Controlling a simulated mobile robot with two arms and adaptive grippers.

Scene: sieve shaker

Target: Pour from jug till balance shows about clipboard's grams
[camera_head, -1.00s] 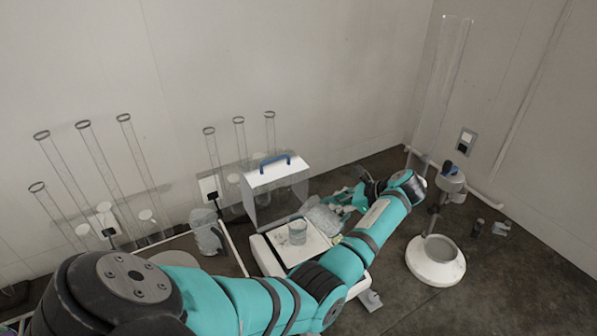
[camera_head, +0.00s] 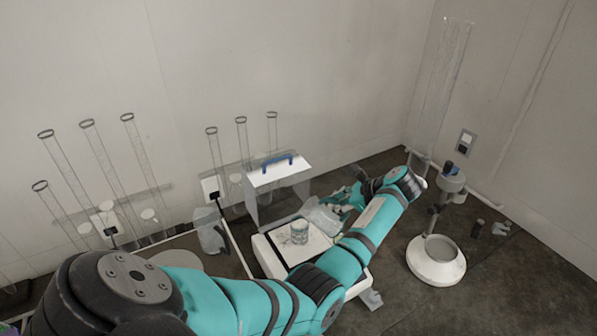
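My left arm reaches across the bench and bends back at the wrist. Its gripper (camera_head: 341,203) is shut on a clear jug (camera_head: 321,216), which is tilted toward the left, beside and above a small cup (camera_head: 299,231). The cup stands upright on the pan of the white balance (camera_head: 270,257). I cannot make out a stream between jug and cup. The balance's front is partly behind my forearm, and no reading shows. I see no clipboard. My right gripper is not in view.
A clear cover with a blue handle (camera_head: 277,160) stands behind the balance. Another clear jug (camera_head: 209,232) stands to its left. Tall glass tubes (camera_head: 142,150) line the wall. A white ring-shaped stand (camera_head: 436,275) is at right; dark bench around it is mostly clear.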

